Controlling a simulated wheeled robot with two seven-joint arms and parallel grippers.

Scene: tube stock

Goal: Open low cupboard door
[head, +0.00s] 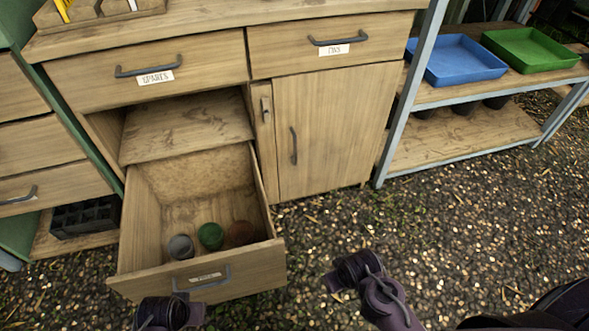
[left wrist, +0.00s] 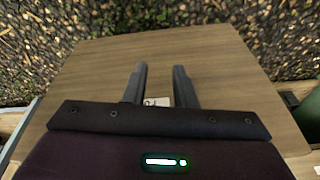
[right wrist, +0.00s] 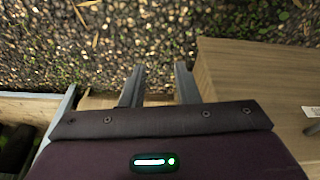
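The low cupboard door (head: 335,130) is a light wood panel under the right top drawer. It looks shut, with a dark vertical handle (head: 293,146) near its left edge. A small metal latch piece (head: 265,109) sits on the post beside it. My right gripper (head: 347,271) is open and empty over the gravel, in front of and below the door, apart from it. My left gripper (head: 168,312) is open by the front of the pulled-out low drawer. In the left wrist view its fingers (left wrist: 160,85) are spread before a wood panel with a label. The right fingers (right wrist: 160,85) are also spread.
The low drawer (head: 262,262) stands far out left of the door, holding a grey pot (head: 180,247), a green pot (head: 210,236) and a brown pot (head: 241,233). A metal rack (head: 408,95) with blue and green trays stands right. Gravel before the door is clear.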

